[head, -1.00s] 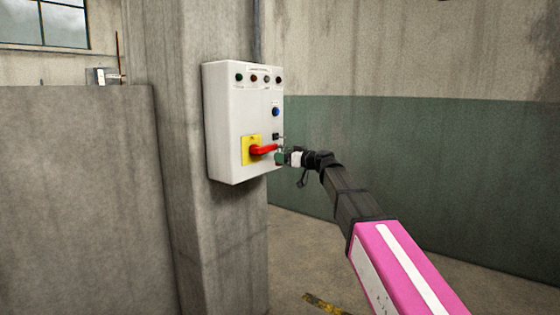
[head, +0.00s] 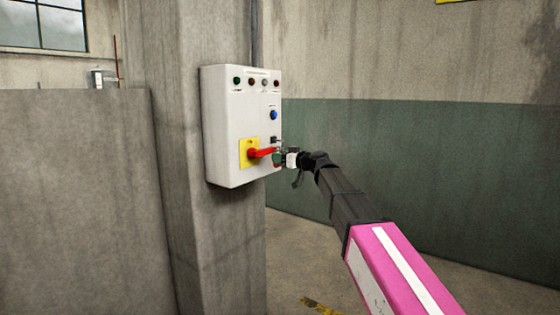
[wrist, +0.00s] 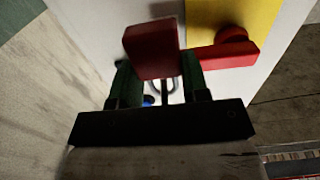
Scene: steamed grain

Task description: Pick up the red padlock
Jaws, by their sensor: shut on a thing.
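The red padlock (wrist: 152,48) is a dark red block seen close up in the wrist view, with a metal shackle (wrist: 165,88) partly visible below it. My gripper (wrist: 158,78) has green fingers on either side of the padlock and is shut on it. In the head view my gripper (head: 281,158) is at the lower right of the white control box, just right of the red switch handle (head: 262,152). The padlock is too small there to make out clearly. I cannot tell whether it touches the box.
The white control box (head: 225,125) is fixed to a concrete pillar (head: 180,220). Its red handle (wrist: 222,57) sits on a yellow plate (wrist: 245,18), close beside the padlock. A low concrete wall (head: 75,200) stands left.

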